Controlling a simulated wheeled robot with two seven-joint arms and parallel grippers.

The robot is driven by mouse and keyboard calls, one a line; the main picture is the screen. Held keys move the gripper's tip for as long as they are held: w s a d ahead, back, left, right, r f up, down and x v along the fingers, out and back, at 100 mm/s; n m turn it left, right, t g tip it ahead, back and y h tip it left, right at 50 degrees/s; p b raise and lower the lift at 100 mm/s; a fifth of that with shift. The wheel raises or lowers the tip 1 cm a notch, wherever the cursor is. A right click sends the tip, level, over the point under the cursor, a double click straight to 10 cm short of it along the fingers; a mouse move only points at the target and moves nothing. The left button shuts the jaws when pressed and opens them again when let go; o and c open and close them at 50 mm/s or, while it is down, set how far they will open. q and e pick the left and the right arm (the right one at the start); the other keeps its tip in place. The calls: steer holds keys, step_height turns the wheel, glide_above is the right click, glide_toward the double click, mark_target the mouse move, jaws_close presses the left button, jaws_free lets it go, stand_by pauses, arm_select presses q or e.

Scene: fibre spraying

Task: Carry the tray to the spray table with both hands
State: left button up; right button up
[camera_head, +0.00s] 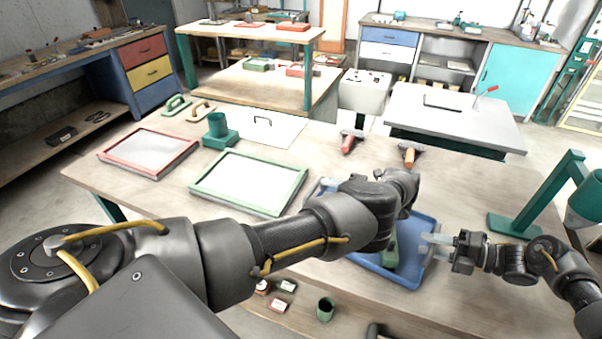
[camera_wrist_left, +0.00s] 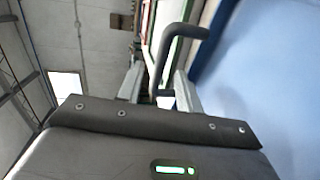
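The blue tray (camera_head: 424,226) lies at the front edge of the wooden table, partly hidden by my left arm. A green object (camera_head: 390,252) is in it. In the left wrist view, the blue surface (camera_wrist_left: 262,65) fills the right side, and a dark curved handle (camera_wrist_left: 187,31) passes between the fingers of my left gripper (camera_wrist_left: 160,88). These fingers look apart, with gaps beside the handle. In the head view the left fingertips are hidden behind my wrist. My right gripper (camera_head: 432,246) is at the tray's right edge, its pale fingers apart; contact is unclear. Which table is the spray table is unclear.
On the table are a red frame (camera_head: 150,152), a green frame (camera_head: 250,183), a green cup (camera_head: 218,126) and two handled tools (camera_head: 349,143). A green stand (camera_head: 512,226) is at right. A grey-topped table (camera_head: 455,112) stands behind.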

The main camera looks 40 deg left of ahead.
arm_select(q)
steer(key=v, duration=0.6)
steer(key=shift+d, duration=0.4)
arm_select(e)
steer(key=v, duration=1.2)
arm_select(q)
steer(key=shift+r, duration=0.1)
arm_select(e)
steer(key=shift+s, duration=0.1)
